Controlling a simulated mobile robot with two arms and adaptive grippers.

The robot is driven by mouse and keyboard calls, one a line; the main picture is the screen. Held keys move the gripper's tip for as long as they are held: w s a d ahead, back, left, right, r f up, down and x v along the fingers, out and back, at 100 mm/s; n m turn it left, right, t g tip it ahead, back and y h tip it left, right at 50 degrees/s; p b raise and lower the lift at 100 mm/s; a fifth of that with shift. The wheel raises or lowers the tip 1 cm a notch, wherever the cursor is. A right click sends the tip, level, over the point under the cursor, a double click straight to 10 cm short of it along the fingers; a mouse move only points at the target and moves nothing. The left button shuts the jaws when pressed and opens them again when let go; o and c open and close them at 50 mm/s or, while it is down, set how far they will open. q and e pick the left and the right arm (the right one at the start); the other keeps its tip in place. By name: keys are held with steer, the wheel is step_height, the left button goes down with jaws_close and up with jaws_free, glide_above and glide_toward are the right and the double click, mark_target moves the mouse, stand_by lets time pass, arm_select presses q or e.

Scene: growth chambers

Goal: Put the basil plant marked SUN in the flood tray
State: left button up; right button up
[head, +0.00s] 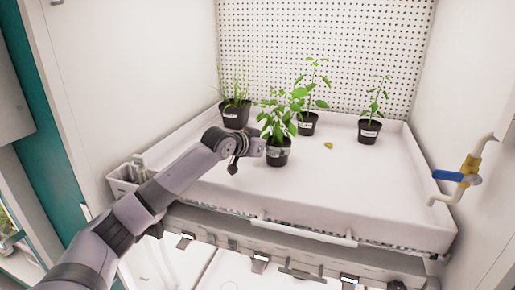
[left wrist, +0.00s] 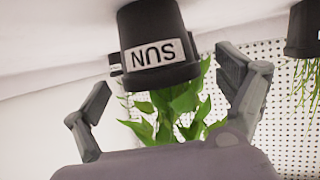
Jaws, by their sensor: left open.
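The basil plant marked SUN (head: 278,157) is a leafy green plant in a black pot. It appears to stand upright on the floor of the white flood tray (head: 345,185), left of its middle and toward the front. In the left wrist view the pot (left wrist: 155,25) shows upside down with its SUN label readable. My left gripper (head: 250,150) is close beside the pot's left side in the head view. Its two fingers are spread apart (left wrist: 170,80), with the pot just beyond them; I see no contact. My right gripper is not in view.
A grassy potted plant (head: 235,113) stands at the tray's back left. Two more leafy potted plants (head: 307,124) (head: 369,131) stand at the back. A small yellow-green leaf (head: 328,145) lies on the tray. A blue-handled valve (head: 457,177) juts from the right wall.

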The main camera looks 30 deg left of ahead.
arm_select(q)
steer(key=b+v, duration=0.2)
steer(key=v, duration=0.6)
steer(key=shift+s, duration=0.15)
